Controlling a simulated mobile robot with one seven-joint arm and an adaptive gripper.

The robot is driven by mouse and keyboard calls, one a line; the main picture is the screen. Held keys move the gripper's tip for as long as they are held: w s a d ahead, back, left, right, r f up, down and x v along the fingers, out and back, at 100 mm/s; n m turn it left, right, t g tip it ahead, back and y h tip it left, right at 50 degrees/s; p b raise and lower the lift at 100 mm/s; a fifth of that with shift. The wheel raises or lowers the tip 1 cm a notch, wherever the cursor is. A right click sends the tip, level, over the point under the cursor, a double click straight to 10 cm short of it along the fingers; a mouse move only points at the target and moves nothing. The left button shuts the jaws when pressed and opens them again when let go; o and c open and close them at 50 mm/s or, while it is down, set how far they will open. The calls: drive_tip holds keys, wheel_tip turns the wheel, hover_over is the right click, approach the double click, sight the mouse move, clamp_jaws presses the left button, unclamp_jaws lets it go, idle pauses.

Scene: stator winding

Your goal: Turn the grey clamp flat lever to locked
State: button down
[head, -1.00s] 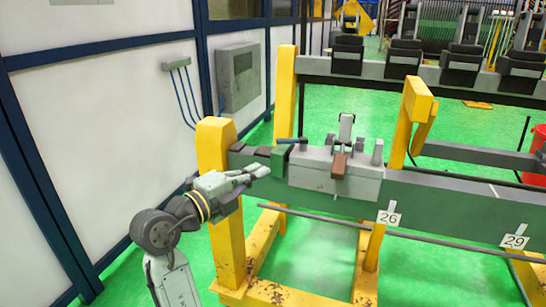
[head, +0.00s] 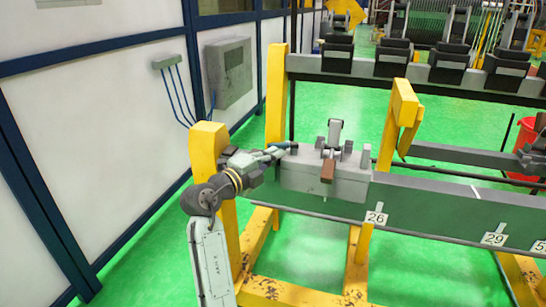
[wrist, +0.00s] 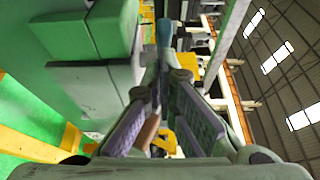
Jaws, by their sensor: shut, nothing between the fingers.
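The grey clamp (head: 310,178) sits on the long green beam in the head view, and its body fills the left of the wrist view (wrist: 95,85). A flat lever with a dark blue handle (head: 285,145) lies across the clamp's top left end; a blue piece that looks like it shows beyond my fingertips in the wrist view (wrist: 164,32). My gripper (head: 268,154) is shut and empty, with its tips close to the lever. I cannot tell whether they touch it. The fingers (wrist: 160,80) partly cover the lever.
A brown handle (head: 328,171) hangs at the clamp's front, beside upright grey posts. A yellow post (head: 208,160) stands close to my arm. Another yellow post (head: 398,125) rises to the right. A white wall panel (head: 100,110) is at the left.

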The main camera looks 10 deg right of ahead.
drive_tip(key=w+m+g+h+b, duration=0.1)
drive_tip(key=b, duration=0.3)
drive_tip(key=w+a+m+g+h+b, duration=0.1)
drive_tip(key=g+b, duration=0.1)
drive_tip(key=b, duration=0.1)
drive_tip(key=w+m+g+h+b, duration=0.1)
drive_tip(key=b, duration=0.3)
drive_tip(key=shift+a+m+g+b, duration=0.15)
drive_tip(key=shift+m+g+b, duration=0.15)
drive_tip(key=shift+b, duration=0.05)
